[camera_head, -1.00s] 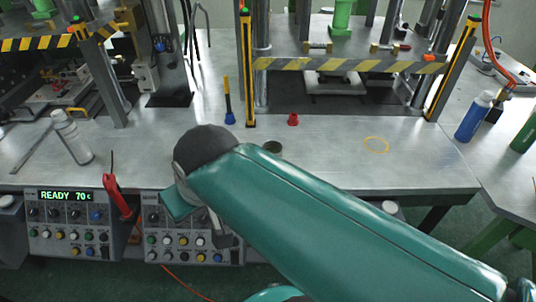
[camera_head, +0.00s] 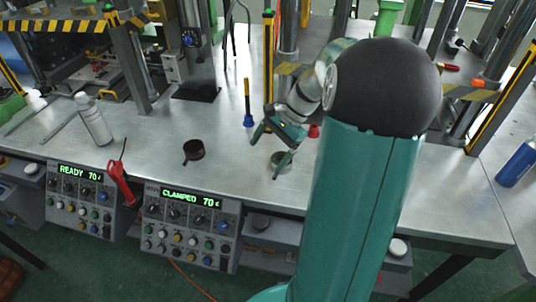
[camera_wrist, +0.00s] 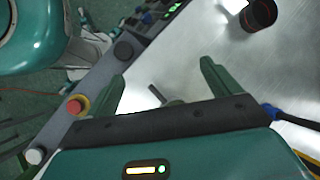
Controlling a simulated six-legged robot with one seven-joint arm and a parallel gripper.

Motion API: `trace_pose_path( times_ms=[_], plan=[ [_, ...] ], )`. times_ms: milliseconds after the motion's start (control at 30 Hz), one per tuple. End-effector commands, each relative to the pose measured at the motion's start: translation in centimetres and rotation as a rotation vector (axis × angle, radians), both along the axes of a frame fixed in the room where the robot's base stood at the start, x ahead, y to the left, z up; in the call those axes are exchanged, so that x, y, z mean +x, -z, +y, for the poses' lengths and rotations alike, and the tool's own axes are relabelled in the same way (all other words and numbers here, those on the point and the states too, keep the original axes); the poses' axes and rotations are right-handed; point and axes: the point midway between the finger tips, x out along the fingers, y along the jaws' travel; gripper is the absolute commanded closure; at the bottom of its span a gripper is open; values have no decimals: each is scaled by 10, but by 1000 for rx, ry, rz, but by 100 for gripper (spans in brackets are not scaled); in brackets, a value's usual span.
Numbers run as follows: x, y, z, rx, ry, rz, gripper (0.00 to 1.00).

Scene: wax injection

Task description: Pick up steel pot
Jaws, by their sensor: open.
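A small steel pot (camera_head: 281,161) stands on the metal bench near its front edge, partly hidden by my gripper in the head view. In the wrist view the pot (camera_wrist: 174,102) shows only in part, with a thin grey handle (camera_wrist: 157,94) sticking out between the fingers. My gripper (camera_head: 266,155) reaches down at the pot, its green fingers spread. In the wrist view my gripper (camera_wrist: 162,76) is open, with one finger on each side of the handle. No grip on the pot shows.
A dark pot (camera_head: 194,150) with a short handle stands left of my gripper. A blue-and-yellow brush (camera_head: 247,105) and a red piece (camera_head: 314,131) are behind it. A spray can (camera_head: 93,120) stands at left. Control panels (camera_head: 190,228) line the bench front.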

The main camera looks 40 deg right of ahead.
Motion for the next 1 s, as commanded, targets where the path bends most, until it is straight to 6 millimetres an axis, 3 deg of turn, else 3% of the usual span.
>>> trace_pose_path(
  times_ms=[33, 300, 500, 700, 1000],
  plan=[
    [-3, 10, -21, 67, 79, 12, 11],
    [-27, 48, -119, 421, 444, 12, 11],
    [-54, 65, -174, 620, 624, -24, 11],
    [-60, 72, -186, 681, 672, -38, 11],
    [-26, 93, -149, 680, 668, -35, 11]
  ],
)
